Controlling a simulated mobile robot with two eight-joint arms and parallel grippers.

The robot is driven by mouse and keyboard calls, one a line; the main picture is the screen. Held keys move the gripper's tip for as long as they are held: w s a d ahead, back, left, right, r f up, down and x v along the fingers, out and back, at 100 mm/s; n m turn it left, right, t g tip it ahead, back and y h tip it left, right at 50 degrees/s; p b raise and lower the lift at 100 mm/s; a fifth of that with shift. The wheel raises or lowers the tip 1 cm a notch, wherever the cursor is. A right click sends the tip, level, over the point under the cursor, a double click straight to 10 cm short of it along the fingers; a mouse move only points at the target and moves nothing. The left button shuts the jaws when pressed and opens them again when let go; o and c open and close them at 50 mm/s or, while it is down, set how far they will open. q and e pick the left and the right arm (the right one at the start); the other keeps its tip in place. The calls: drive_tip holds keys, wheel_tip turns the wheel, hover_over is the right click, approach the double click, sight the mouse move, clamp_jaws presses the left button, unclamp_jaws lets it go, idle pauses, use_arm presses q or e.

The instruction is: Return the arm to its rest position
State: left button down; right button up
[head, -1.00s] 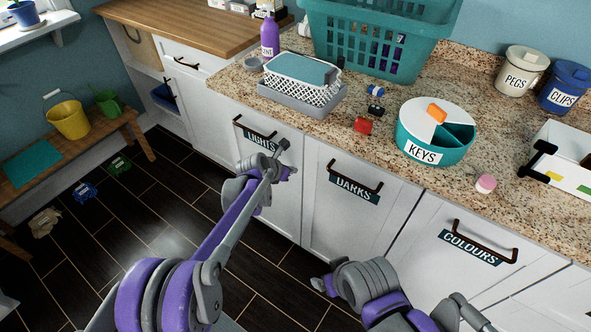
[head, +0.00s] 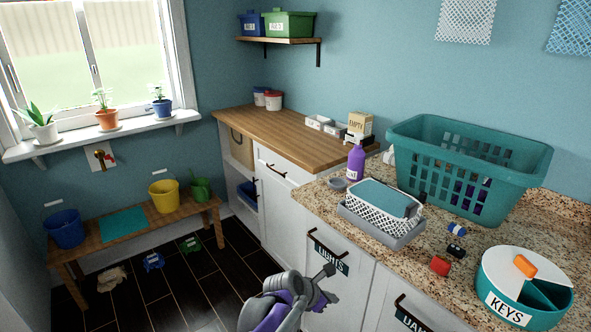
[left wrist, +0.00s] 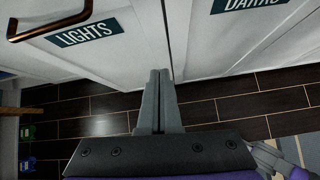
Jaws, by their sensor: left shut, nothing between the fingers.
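My left arm shows at the bottom of the head view, purple and grey. My left gripper (head: 328,271) is in front of the white cabinet door labelled LIGHTS (head: 325,310), below the counter edge. In the left wrist view its two grey fingers (left wrist: 159,74) are together with nothing between them. They point toward the gap between the LIGHTS door (left wrist: 100,55) and the DARKS door (left wrist: 215,45); I cannot tell whether they touch.
The granite counter (head: 420,262) holds a teal basket (head: 470,140), a mesh tray (head: 380,215), a purple bottle (head: 356,162) and a round KEYS holder (head: 500,300). Handles (head: 325,246) stick out from the doors.

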use_arm(q)
drive_tip(key=s+a+r+m+y, duration=0.25)
drive_tip(key=s+a+m, duration=0.45)
drive_tip(key=a, duration=0.4)
drive_tip(key=s+a+f+m+y, duration=0.2)
drive_tip(key=s+a+m, duration=0.7)
drive_tip(key=s, duration=0.4)
drive_tip(key=s+a+f+m+y, duration=0.2)
drive_tip(key=s+a+m+y, duration=0.1)
drive_tip(key=s+a+m, duration=0.8)
wheel_tip(320, 180, up, 15)
drive_tip(key=d+n+p, duration=0.1)
drive_tip(key=n+p, duration=0.2)
drive_tip(key=p, duration=1)
drive_tip(key=shift+w+d, duration=0.25)
drive_tip(key=shift+w, duration=0.2)
use_arm(e)
wheel_tip(320, 180, up, 14)
drive_tip(key=w, duration=0.2)
drive_tip(key=shift+t, duration=0.3)
use_arm(q)
drive_tip(key=shift+s+h, duration=0.1)
drive_tip(key=shift+h, duration=0.15)
use_arm(e)
drive_tip(key=shift+r, duration=0.1)
